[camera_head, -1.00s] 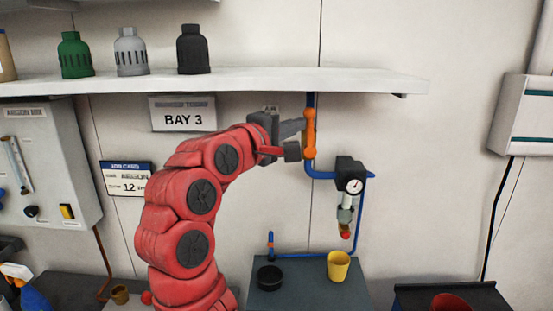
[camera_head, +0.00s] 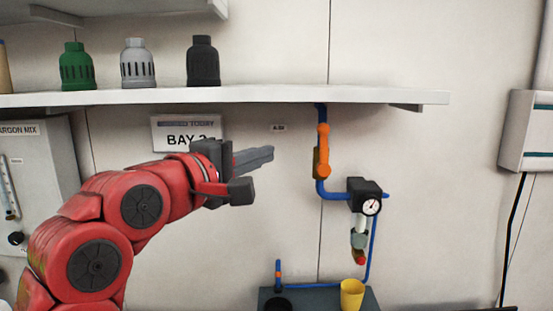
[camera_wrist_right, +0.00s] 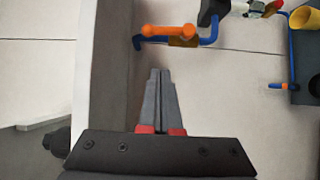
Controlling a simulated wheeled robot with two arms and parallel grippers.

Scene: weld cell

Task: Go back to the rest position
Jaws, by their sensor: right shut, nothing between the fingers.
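My right gripper (camera_head: 262,160) is at the end of the red arm that comes in from the lower left in the head view. It is in the air in front of the wall, below the shelf and left of the orange valve handle (camera_head: 323,150) on the blue pipe (camera_head: 331,196). In the right wrist view its fingers (camera_wrist_right: 159,90) lie together with nothing between them, and the orange handle (camera_wrist_right: 168,31) is beyond the tips, apart from them. My left gripper does not show in either view.
The white shelf (camera_head: 270,95) carries green, grey and black caps (camera_head: 203,62). A gauge (camera_head: 371,207) hangs from the pipe at right. Below it, a yellow cup (camera_head: 352,294) and a black dish (camera_head: 277,304) stand on a dark stand.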

